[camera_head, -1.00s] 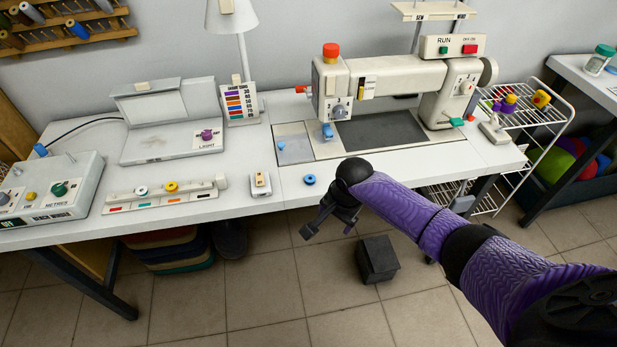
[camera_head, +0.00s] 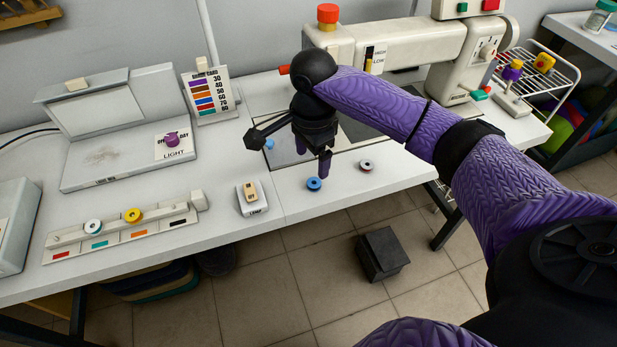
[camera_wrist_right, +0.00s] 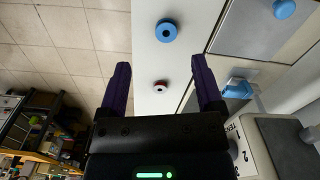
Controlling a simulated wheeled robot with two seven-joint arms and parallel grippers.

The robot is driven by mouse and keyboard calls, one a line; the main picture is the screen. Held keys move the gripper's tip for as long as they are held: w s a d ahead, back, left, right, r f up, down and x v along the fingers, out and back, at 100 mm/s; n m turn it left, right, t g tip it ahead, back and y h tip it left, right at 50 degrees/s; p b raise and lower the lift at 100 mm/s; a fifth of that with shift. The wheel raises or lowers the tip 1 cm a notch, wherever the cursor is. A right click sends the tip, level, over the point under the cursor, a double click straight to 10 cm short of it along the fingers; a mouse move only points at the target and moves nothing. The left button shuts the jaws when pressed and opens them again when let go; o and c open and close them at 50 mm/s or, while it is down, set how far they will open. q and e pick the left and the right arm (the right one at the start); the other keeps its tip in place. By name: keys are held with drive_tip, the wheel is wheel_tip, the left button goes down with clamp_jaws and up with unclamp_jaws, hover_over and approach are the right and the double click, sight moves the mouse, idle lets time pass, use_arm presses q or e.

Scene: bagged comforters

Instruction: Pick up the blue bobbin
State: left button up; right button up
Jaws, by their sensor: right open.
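The blue bobbin (camera_head: 314,184) lies on the white table near its front edge. It also shows in the right wrist view (camera_wrist_right: 167,31), ahead of the fingertips and between their lines. My right gripper (camera_head: 312,155) is open and empty above the table, just behind the bobbin in the head view. Its two purple fingers stand apart in the right wrist view (camera_wrist_right: 162,65). A red-and-white bobbin (camera_head: 366,165) lies to the right of the blue one and shows between the fingers in the wrist view (camera_wrist_right: 160,86). My left gripper is not in view.
A small switch box (camera_head: 251,198) stands left of the blue bobbin. Further left is a bobbin rack (camera_head: 125,231) with white-blue and yellow bobbins. The sewing machine (camera_head: 415,42) stands behind my right arm. A dark pedal (camera_head: 382,254) is on the floor.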

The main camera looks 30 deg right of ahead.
sight(315, 178)
drive_tip(key=f+b, duration=0.1)
drive_tip(key=f, duration=0.1)
drive_tip(key=f+b, duration=0.2)
drive_tip(key=f, duration=0.1)
drive_tip(key=d+f+b, duration=0.1)
drive_tip(key=f+b, duration=0.1)
drive_tip(key=f, duration=0.1)
drive_tip(key=shift+w+d+f, duration=0.1)
drive_tip(key=shift+w+f, duration=0.1)
drive_tip(key=shift+w, duration=0.15)
drive_tip(key=shift+r, duration=0.15)
drive_tip(key=shift+c, duration=0.5)
drive_tip(key=c, duration=1)
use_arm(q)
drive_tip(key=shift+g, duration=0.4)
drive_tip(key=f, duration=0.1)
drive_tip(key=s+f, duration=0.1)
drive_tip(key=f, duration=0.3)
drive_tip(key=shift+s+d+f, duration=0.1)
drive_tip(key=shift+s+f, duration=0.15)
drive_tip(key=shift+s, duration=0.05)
use_arm(e)
clamp_jaws()
